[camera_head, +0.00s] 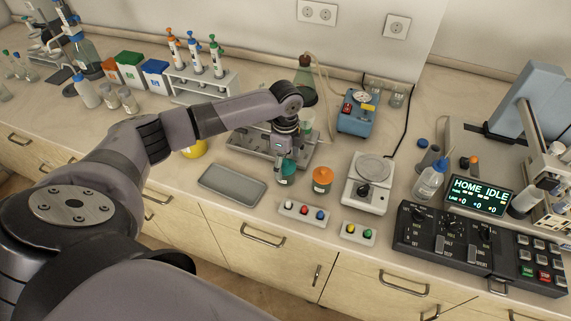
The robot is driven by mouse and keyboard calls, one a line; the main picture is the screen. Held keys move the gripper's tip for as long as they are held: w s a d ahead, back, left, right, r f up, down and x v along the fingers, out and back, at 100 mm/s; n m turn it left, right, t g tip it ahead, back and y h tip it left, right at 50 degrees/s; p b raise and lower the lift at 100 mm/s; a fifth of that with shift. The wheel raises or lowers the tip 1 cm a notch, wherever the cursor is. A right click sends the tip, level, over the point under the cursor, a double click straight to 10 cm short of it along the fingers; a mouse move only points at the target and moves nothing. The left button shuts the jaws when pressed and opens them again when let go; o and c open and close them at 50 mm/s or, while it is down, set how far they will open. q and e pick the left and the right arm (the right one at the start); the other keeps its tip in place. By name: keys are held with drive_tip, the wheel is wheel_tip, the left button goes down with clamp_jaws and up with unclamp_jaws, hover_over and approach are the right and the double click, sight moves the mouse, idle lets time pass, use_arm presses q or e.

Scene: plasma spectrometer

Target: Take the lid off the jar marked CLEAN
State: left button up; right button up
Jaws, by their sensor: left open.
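My left gripper (284,164) points down over a small jar with a teal-green lid (287,172) on the bench. Its fingers are open at the lid; I cannot tell whether they touch it. The gripper hides part of this jar. A second jar with an orange lid (322,174) stands just to the right, apart from the gripper. No marking is legible on either jar, so I cannot tell which is marked CLEAN. My right gripper is not in view.
An empty grey tray (232,186) lies left of the jars. A small balance (368,182) stands to the right. Button boxes (303,213) sit in front, near the bench edge. A metal rack (262,147) and a blue pump (357,114) are behind.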

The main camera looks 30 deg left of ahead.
use_arm(q)
drive_tip(key=shift+c, duration=0.5)
drive_tip(key=c, duration=0.8)
drive_tip(key=shift+r, duration=0.15)
drive_tip(key=shift+c, duration=0.2)
